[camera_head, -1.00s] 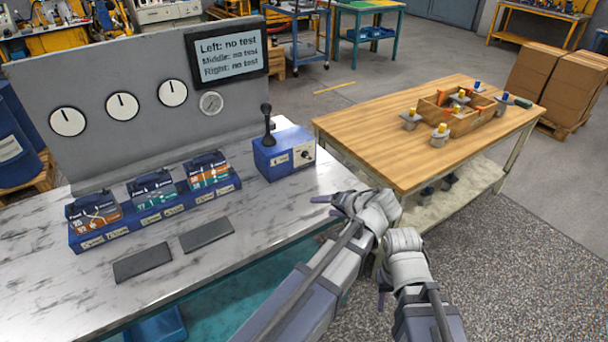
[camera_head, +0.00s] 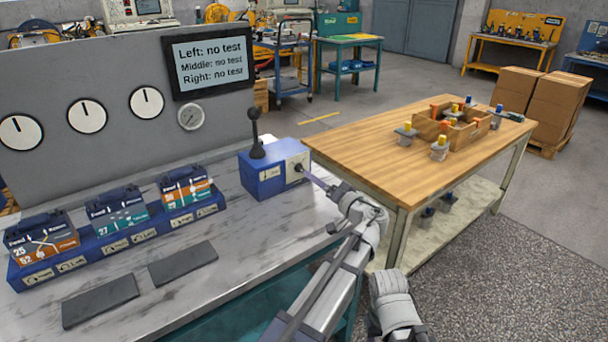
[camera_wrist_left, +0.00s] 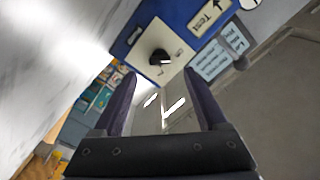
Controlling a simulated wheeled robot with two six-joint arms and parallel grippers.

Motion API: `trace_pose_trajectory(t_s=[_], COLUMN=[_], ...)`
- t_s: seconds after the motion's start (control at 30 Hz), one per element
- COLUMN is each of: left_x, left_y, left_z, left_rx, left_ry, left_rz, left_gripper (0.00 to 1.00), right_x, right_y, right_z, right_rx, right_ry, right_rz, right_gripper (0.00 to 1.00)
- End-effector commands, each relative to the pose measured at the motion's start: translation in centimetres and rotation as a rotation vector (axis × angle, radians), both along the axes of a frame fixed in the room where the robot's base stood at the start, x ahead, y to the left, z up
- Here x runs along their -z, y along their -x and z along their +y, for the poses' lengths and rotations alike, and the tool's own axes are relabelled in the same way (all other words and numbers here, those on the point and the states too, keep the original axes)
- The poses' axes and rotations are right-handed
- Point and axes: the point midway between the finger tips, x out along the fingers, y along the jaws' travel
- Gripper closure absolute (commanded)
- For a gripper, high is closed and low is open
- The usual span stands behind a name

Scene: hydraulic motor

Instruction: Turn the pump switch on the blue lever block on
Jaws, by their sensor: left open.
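The blue lever block (camera_head: 266,184) stands on the marbled bench, with a black upright lever on top. Its pale front plate carries the black pump switch (camera_head: 298,168); the block (camera_wrist_left: 183,12) and switch (camera_wrist_left: 159,57) also show in the left wrist view. My left gripper (camera_head: 314,181) points at the plate from the right in the head view. In the left wrist view its fingers (camera_wrist_left: 160,76) are apart, with the switch ahead between their tips; I cannot tell whether they touch it. My right wrist shows at the bottom of the head view; its fingers are hidden.
A display (camera_head: 213,62) on the grey panel reads "no test" for left, middle and right. A wooden table (camera_head: 370,155) is to the right. Bench space before the block is clear.

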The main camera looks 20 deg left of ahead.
Motion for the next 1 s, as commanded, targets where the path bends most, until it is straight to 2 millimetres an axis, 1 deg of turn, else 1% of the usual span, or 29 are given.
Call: trace_pose_trajectory(t_s=[0.03,0.2,0.4,0.57,0.8,0.87,1.0], left_x=[0.0,0.0,0.0,0.0,0.1,0.0,0.1], left_y=[-0.6,-2.3,-3.6,-3.9,-3.9,-3.9,-3.9], left_z=[0.7,2.8,4.5,5.0,5.1,5.1,5.1], left_rx=[-0.004,-0.003,-0.001,-0.001,-0.001,-0.001,-0.001], left_ry=[0.001,0.001,0.001,0.001,0.001,0.001,0.001], left_rz=[0.0,0.002,0.002,0.002,0.002,0.002,0.002], left_gripper=[0.25,0.25,0.25,0.25,0.25,0.31,0.46], right_x=[0.0,0.0,0.0,0.0,0.0,0.0,0.0], right_y=[0.0,0.0,0.0,0.0,0.0,0.0,0.0], right_z=[0.0,0.0,0.0,0.0,0.0,0.0,0.0], right_rx=[0.0,0.0,0.0,0.0,0.0,0.0,0.0], right_ry=[0.0,0.0,0.0,0.0,0.0,0.0,0.0], right_rz=[0.0,0.0,0.0,0.0,0.0,0.0,0.0], right_gripper=[0.5,0.5,0.5,0.5,0.5,0.5,0.5])
